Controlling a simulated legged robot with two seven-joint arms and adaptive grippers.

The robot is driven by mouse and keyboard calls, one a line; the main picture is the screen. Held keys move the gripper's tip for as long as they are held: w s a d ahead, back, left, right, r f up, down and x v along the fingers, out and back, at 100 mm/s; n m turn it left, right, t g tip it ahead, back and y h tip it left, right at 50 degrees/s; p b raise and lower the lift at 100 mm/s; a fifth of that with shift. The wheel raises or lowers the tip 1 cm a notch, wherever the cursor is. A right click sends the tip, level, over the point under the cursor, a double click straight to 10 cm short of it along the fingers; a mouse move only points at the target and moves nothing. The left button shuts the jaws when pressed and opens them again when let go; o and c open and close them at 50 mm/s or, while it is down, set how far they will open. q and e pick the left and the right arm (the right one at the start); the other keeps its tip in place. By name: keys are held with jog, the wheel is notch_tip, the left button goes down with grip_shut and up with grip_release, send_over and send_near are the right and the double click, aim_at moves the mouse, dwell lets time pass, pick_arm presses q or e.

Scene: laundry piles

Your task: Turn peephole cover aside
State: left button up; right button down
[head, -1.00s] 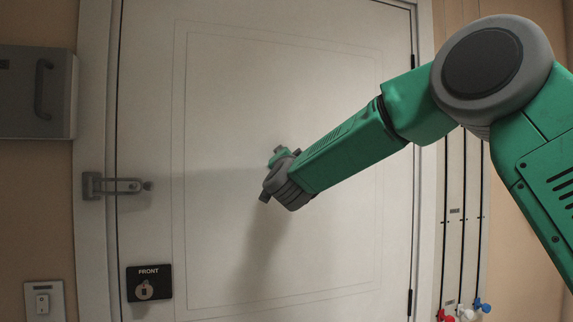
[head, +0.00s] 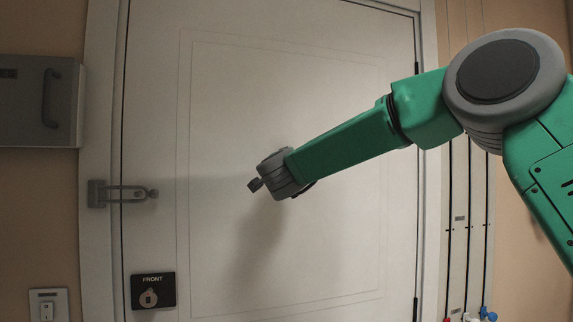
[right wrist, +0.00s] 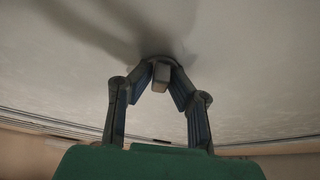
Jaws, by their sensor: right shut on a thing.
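The white door (head: 340,100) fills the middle of the head view. My right arm reaches in from the right, its grey wrist (head: 281,172) close in front of the upper door panel. The wrist hides the peephole cover in the head view. In the right wrist view, the peephole cover (right wrist: 161,75) is a small dark grey tab with a round part behind it, against the door. My right gripper (right wrist: 158,84) has its two fingers on either side of the tab and is shut on it. My left gripper is out of view.
A swing-bar latch (head: 125,194) sits on the door's left edge. Below it is a black FRONT plate (head: 167,281) with a lock. A grey box (head: 35,100) and a light switch (head: 47,306) are on the left wall. Pipes (head: 461,245) run down the right.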

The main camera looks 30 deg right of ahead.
jog(key=shift+d, duration=0.1)
jog(key=c, duration=1.6)
grip_release()
jog(key=shift+o, duration=0.2)
jog(key=shift+s+d, duration=0.1)
jog(key=shift+s, duration=0.05)
jog(key=v, duration=1.2)
jog(key=shift+d, duration=0.15)
jog(key=shift+f, duration=0.1)
